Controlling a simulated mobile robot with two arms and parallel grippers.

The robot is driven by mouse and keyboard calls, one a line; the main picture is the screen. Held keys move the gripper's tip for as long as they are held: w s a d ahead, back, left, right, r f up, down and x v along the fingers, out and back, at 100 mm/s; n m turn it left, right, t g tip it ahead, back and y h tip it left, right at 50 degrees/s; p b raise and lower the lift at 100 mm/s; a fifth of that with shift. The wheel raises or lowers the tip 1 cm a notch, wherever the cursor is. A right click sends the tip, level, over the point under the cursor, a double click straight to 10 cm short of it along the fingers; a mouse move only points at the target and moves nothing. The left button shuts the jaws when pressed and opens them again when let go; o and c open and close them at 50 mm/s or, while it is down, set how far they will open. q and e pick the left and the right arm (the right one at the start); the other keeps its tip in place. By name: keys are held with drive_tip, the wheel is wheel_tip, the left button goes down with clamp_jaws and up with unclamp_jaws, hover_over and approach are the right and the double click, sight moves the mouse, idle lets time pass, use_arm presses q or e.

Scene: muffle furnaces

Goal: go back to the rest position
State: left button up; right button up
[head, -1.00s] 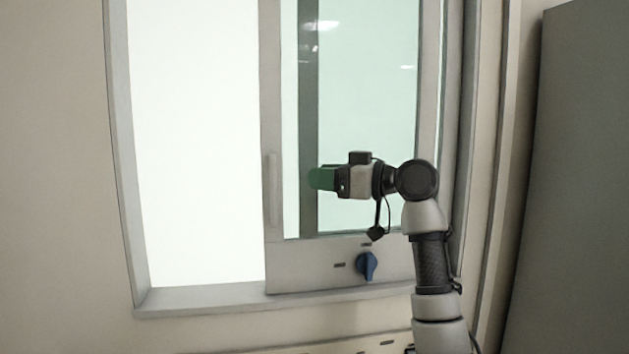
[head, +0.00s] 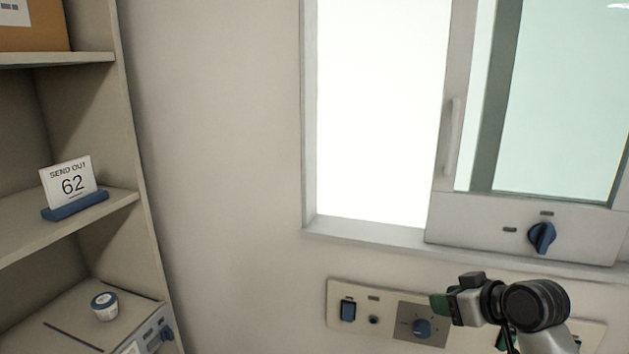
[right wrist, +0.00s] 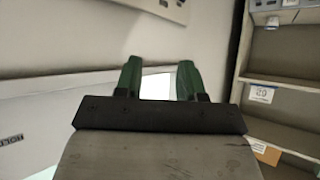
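My right gripper (head: 440,304) has green fingers and is in the lower right of the head view, in front of the wall panel and below the window. In the right wrist view its two fingers (right wrist: 159,80) stand apart with nothing between them, so it is open and empty. My left gripper is in neither view.
A shelf unit (head: 128,130) at the left holds a "SEND OUT 62" sign (head: 70,183) and a small jar (head: 104,305).

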drive_tip(key=s+a+f+m+g+h, duration=0.2)
drive_tip(key=s+a+f+g+h, duration=0.15)
drive_tip(key=s+f, duration=1.3)
drive_tip(key=s+a+f+m+g+h, duration=0.1)
drive_tip(key=s+f, duration=0.1)
drive_tip(key=s, duration=0.6)
drive_tip(key=s+f+g+h, duration=0.1)
drive_tip(key=s+f+g, duration=0.15)
drive_tip(key=s, duration=0.55)
drive_tip(key=s+f+x, duration=0.1)
drive_tip(key=s+x, duration=0.2)
drive_tip(key=x, duration=0.9)
drive_tip(key=s+x, duration=0.2)
drive_tip(key=x, duration=1)
drive_tip(key=s+d+f+g, duration=0.1)
drive_tip(key=s+d+f, duration=0.2)
drive_tip(key=s+f, duration=1.5)
drive_tip(key=shift+g, duration=0.3)
